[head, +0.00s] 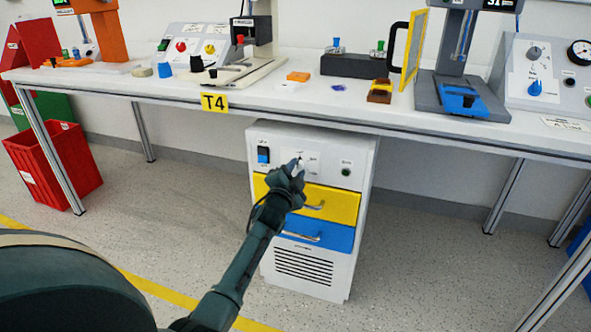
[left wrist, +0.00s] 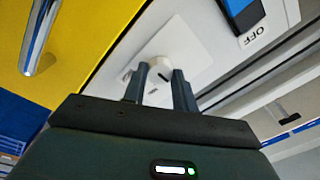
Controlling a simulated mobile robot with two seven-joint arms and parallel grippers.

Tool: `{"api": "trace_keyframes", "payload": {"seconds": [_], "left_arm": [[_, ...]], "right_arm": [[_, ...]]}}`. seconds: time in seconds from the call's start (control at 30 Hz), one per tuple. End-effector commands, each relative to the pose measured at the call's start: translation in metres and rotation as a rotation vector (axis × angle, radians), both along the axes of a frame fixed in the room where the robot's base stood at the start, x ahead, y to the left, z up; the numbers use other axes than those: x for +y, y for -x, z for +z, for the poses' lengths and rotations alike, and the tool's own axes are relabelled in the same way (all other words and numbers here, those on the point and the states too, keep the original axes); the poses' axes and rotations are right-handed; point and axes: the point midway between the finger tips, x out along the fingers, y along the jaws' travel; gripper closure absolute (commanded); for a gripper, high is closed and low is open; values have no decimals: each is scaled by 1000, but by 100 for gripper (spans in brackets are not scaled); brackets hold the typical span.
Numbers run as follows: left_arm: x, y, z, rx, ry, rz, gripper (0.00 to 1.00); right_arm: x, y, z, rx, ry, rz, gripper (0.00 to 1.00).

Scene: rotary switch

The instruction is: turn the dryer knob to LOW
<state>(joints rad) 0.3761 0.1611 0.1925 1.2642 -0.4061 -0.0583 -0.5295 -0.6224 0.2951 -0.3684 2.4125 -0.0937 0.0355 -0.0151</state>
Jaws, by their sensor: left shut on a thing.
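The dryer is a white cabinet (head: 361,160) under the bench, with a control panel on top. Its white knob (left wrist: 164,63) with a dark pointer mark sits on a pale plate and shows between my fingertips in the left wrist view. My left gripper (head: 298,164) reaches the panel from the front; it also shows in the left wrist view (left wrist: 161,71). Its two fingers stand on either side of the knob and are shut on it. In the head view the gripper hides most of the knob. The plate's labels are too small to read. My right gripper is not in view.
A blue rocker switch (head: 263,154) marked OFF lies left of the knob, a dark round button (head: 346,172) right. Below are a yellow drawer (head: 340,206) and blue drawer (head: 338,236) with protruding handles. The bench edge (head: 420,136) overhangs above. Floor in front is clear.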

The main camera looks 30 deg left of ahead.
Motion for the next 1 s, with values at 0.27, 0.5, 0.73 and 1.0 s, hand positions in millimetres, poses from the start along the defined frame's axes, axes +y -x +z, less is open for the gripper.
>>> {"api": "trace_keyframes", "payload": {"seconds": [0.27,0.5,0.73,1.0], "left_arm": [[0,0,0,-11,45,0,95],[0,0,0,-13,48,0,95],[0,0,0,-12,47,0,64],[0,0,0,-11,46,0,50]], "right_arm": [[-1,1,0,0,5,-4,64],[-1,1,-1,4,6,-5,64],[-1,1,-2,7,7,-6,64],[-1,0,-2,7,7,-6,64]]}}
